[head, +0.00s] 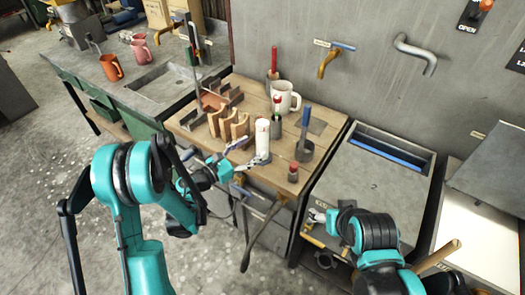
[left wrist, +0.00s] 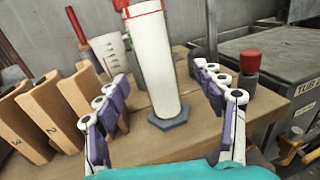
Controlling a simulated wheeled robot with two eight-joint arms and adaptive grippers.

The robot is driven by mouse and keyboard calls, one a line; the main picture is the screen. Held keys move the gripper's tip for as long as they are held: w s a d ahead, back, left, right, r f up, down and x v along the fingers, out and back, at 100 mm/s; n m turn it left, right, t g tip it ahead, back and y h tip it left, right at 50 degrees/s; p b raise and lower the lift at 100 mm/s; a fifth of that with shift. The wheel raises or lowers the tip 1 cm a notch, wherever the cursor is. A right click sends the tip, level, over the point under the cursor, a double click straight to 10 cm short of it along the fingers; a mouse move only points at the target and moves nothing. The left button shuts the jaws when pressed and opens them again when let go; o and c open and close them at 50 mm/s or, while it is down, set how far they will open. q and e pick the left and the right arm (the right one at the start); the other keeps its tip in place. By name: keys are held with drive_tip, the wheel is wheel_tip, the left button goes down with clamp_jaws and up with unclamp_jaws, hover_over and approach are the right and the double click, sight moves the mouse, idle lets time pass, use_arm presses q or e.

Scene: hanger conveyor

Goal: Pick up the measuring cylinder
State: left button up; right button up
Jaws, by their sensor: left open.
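The measuring cylinder (head: 263,138) is a tall, whitish tube standing upright on the wooden table. In the left wrist view the measuring cylinder (left wrist: 155,65) has a grey-blue hexagonal foot and a red ring near its top, which is cut off by the frame. My left gripper (head: 248,165) is open at the near side of the cylinder. In the left wrist view the fingers of the left gripper (left wrist: 168,105) are spread to either side of it, with visible gaps. My right gripper (head: 317,215) is low, right of the table; its jaws are too small to read.
Curved wooden blocks (head: 228,124) stand left of the cylinder. A white mug (head: 284,97) is behind it. A dark holder with a blue-handled item (head: 305,150) and a red-capped bottle (head: 293,172) stand close to its right. A grey bin (head: 375,185) is further right.

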sight(257, 143)
use_arm(q)
drive_tip(key=x, duration=0.3)
drive_tip(key=b+x, duration=0.1)
drive_tip(key=x, duration=0.2)
drive_tip(key=shift+w+a+r, duration=0.15)
drive_tip(key=shift+r, duration=0.05)
clamp_jaws()
